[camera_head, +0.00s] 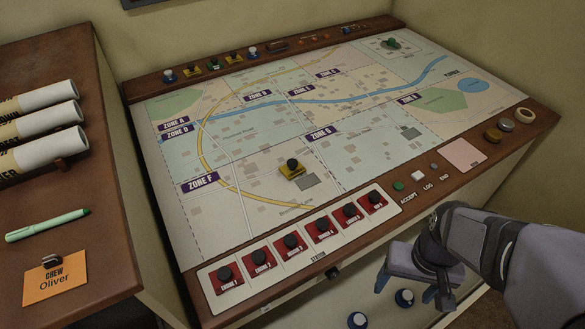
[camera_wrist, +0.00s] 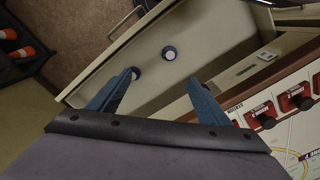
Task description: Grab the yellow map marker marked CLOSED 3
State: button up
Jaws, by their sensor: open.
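A yellow marker with a black knob (camera_head: 292,168) stands on the map, below the ZONE G label. Two more yellow markers with dark knobs stand on the back rail, one at the left (camera_head: 186,73) and one farther right (camera_head: 233,57). I cannot read lettering on any of them. My gripper (camera_head: 412,296) is open and empty at the lower right, over the open drawer in front of the console and away from all the yellow markers. Its two blue fingers also show in the wrist view (camera_wrist: 164,78), pointing into the drawer. No yellow marker is visible there.
The drawer holds two white pieces with blue (camera_head: 357,320). A row of red engine markers (camera_head: 291,243) stands along the front edge of the map (camera_head: 250,135). Blue (camera_head: 168,75) and green (camera_head: 213,65) markers stand on the back rail. White rolls (camera_head: 42,122) lie on the left desk.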

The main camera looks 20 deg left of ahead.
jog(key=w+a+r+n+t+h+b, duration=0.15)
jog(key=w+r+n+h, duration=0.25)
jog(key=w+n, duration=0.6)
jog(key=n+t+y+b, duration=0.25)
jog(key=n+t, duration=0.85)
jog(key=n, duration=1.3)
send_over(293, 167)
jog(key=s+a, duration=0.2)
jog(key=s, duration=0.3)
jog(key=shift+g+h, duration=0.25)
jog(key=shift+h, duration=0.2)
jog(key=f, duration=0.4)
jog(key=shift+w+d+f, duration=0.15)
jog(key=shift+d+f, duration=0.2)
jog(key=shift+f, duration=0.35)
jog(key=shift+x, duration=0.8)
jog(key=shift+p+x, duration=1.25)
jog(key=shift+x, duration=1.65)
jog(key=shift+d+f, duration=0.1)
jog(key=c, duration=1.5)
